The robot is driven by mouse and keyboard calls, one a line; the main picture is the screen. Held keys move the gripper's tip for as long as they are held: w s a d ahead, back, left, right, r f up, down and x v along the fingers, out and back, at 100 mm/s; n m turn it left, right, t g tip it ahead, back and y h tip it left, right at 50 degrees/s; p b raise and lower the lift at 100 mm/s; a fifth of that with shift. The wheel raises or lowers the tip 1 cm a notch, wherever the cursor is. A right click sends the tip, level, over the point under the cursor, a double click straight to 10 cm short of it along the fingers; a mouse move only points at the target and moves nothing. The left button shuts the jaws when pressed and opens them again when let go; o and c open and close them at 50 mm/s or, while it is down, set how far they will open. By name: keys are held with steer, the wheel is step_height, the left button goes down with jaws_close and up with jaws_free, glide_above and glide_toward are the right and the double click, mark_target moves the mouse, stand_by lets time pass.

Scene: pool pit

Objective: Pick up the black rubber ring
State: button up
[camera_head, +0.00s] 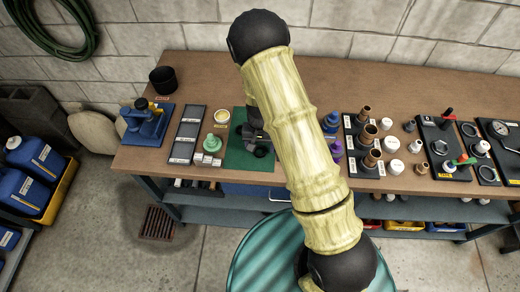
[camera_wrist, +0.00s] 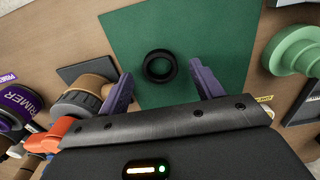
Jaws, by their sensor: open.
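The black rubber ring (camera_wrist: 160,66) lies flat on a dark green mat (camera_wrist: 226,28) in the wrist view. My gripper (camera_wrist: 163,88) is open, with one purple finger on each side of the ring in the picture. Nothing is between the fingers' grip; I cannot tell how high they are above the mat. In the head view the green mat (camera_head: 237,160) is on the workbench, and my arm covers much of the area right of it. The ring cannot be made out clearly there behind my gripper's dark parts.
A light green stepped piece (camera_wrist: 292,52) stands right of the mat. A brass-coloured fitting (camera_wrist: 84,95) and a purple primer can (camera_wrist: 20,105) are at left. In the head view, a blue tool (camera_head: 146,122), a black cup (camera_head: 163,80) and several fittings (camera_head: 368,135) crowd the workbench (camera_head: 330,85).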

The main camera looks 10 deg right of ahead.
steer(key=shift+f, duration=0.7)
steer(key=c, duration=1.1)
steer(key=shift+o, duration=0.2)
steer(key=shift+r, duration=0.15)
step_height(320, 180, up, 10)
steer(key=b, duration=0.1)
steer(key=shift+b, duration=0.3)
